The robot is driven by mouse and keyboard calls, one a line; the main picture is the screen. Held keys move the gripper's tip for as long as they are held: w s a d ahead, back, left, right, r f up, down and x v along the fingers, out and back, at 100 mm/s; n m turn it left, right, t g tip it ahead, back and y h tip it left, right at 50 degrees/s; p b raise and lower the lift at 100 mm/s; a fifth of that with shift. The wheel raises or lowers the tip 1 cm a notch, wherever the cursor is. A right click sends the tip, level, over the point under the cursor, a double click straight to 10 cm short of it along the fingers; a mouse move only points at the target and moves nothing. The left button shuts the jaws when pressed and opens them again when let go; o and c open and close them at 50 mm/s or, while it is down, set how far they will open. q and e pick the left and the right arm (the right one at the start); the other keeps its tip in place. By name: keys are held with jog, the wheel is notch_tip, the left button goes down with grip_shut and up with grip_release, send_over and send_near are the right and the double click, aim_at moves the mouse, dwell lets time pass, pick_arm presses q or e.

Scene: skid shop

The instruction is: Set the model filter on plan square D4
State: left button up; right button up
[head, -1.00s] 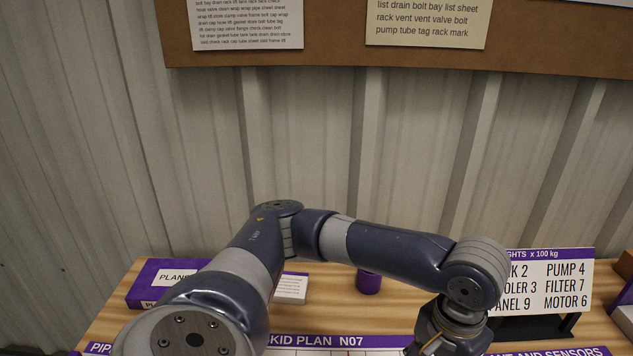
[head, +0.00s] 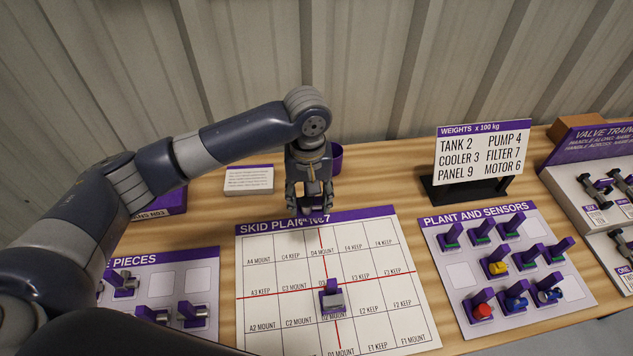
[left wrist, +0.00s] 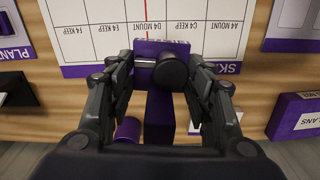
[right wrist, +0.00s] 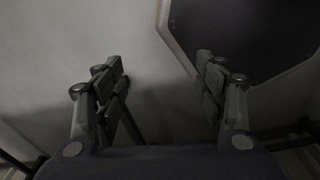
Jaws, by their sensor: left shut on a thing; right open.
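My left gripper (head: 311,196) is shut on the model filter, a piece with a purple base and a dark round body (left wrist: 172,70) in the left wrist view. In the head view the gripper mostly hides it. It hangs around the purple title strip at the top edge of the skid plan (head: 262,318), just behind the square labelled D4 MOUNT. Whether it touches the board I cannot tell. The plan also shows in the left wrist view (left wrist: 95,35). My right gripper (right wrist: 160,90) is open and empty, away from the table, before a pale surface.
A purple and grey model (head: 331,298) stands on the plan by the D2 label. The plant and sensors board (head: 440,240) holds several models at the right. The weights sign (head: 482,155), a purple cup (head: 337,157) and a small card (head: 249,180) stand behind. Pipe pieces (head: 190,315) lie left.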

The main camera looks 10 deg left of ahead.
aim_at(321, 198)
pick_arm(q)
jog(key=shift+w+d+f+n+p, duration=0.2)
jog(key=shift+w+d+f+p, duration=0.1)
jog(key=shift+w+d+p, duration=0.15)
jog(key=shift+w+d+f+n+p, duration=0.25)
jog(key=shift+w+d, duration=0.1)
jog(key=shift+w, duration=0.15)
jog(key=shift+w+d+f, duration=0.2)
jog(key=shift+w+f, duration=0.05)
jog(key=shift+f, duration=0.25)
jog(key=shift+w+f+b, duration=0.1)
jog(key=shift+f+b, duration=0.55)
jog(key=shift+b, duration=0.25)
notch_tip(321, 198, down, 4)
jog(key=b, duration=0.3)
pick_arm(e)
notch_tip(321, 198, down, 3)
jog(key=shift+w+r, duration=0.15)
jog(key=shift+d, duration=0.1)
